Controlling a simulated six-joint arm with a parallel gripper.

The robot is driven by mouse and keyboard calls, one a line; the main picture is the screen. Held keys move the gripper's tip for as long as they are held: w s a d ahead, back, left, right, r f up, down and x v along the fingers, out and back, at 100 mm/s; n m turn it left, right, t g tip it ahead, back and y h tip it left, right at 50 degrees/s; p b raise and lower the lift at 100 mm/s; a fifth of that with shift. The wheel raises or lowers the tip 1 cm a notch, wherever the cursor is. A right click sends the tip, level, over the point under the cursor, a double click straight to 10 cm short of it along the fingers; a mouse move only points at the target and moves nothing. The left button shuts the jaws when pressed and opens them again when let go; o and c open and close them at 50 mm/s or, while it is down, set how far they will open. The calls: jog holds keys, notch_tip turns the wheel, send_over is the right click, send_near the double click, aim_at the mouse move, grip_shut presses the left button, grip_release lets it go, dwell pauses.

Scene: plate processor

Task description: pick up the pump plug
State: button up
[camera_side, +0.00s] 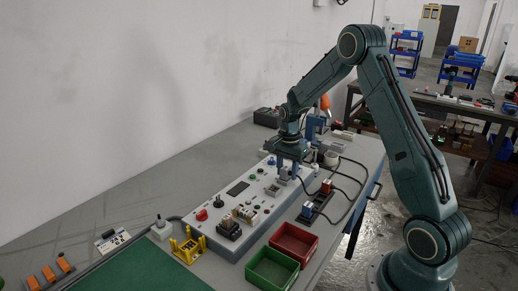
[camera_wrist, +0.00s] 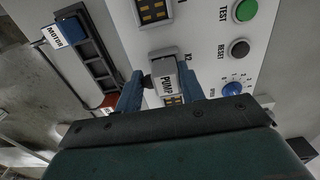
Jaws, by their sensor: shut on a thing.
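I cannot tell whether the plug is seated there or held above. In the side view my gripper (camera_side: 288,163) points down at the far part of the control panel (camera_side: 225,212), and the plug is hard to make out.
A plug labelled MOTOR (camera_wrist: 64,31) sits in a dark holder (camera_wrist: 92,55) beside the panel. A red plug (camera_side: 326,186) stands close by, with black cables to the right. Green (camera_side: 272,269) and red (camera_side: 294,243) bins stand in front. A yellow stand (camera_side: 188,245) is at left.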

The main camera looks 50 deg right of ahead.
aim_at(289, 169)
notch_tip(289, 169, up, 20)
dwell(0.9)
jog(key=shift+f, duration=0.1)
dwell(0.4)
jog(key=s+f, duration=1.2)
jog(key=f, duration=0.4)
jog(key=shift+s+f, duration=0.15)
jog(key=shift+f, duration=0.05)
jog(key=shift+f, duration=0.15)
jog(key=shift+f, duration=2.8)
jog(key=shift+f, duration=1)
